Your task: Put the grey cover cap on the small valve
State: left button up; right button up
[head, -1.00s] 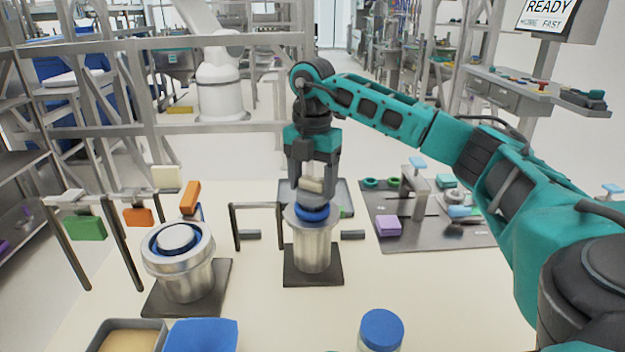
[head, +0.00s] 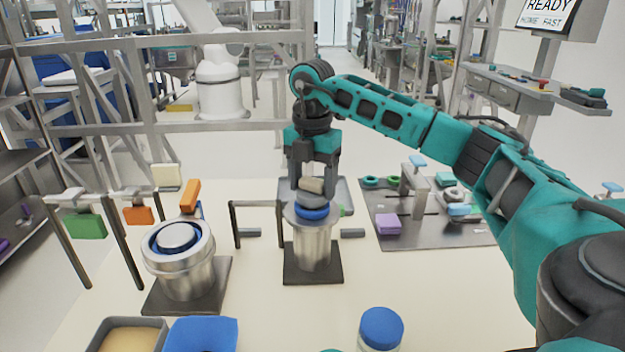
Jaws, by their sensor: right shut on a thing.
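The small valve (head: 312,241) is a silver cylinder with a blue ring (head: 314,212) at its top, standing on a dark square plate in the middle of the table. The grey cover cap (head: 311,200) is a grey disc with a pale knob (head: 312,185) and sits at the blue ring, over the valve's top. I cannot tell whether it is fully seated. My right gripper (head: 313,187) points down over the valve, shut on the cap's knob. Its fingers partly hide the knob. My left gripper is not in view.
A wider silver valve (head: 188,277) with a grey top stands at the left on a dark plate. A dark handle frame (head: 257,205) stands between the valves. A blue-lidded jar (head: 381,329) and a blue block (head: 201,335) are at the front. A tool board (head: 420,232) lies right.

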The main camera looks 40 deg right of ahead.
jog(key=shift+f, duration=0.15)
dwell(0.4)
jog(key=o, duration=1)
jog(key=shift+o, duration=0.4)
jog(key=shift+r, duration=3.2)
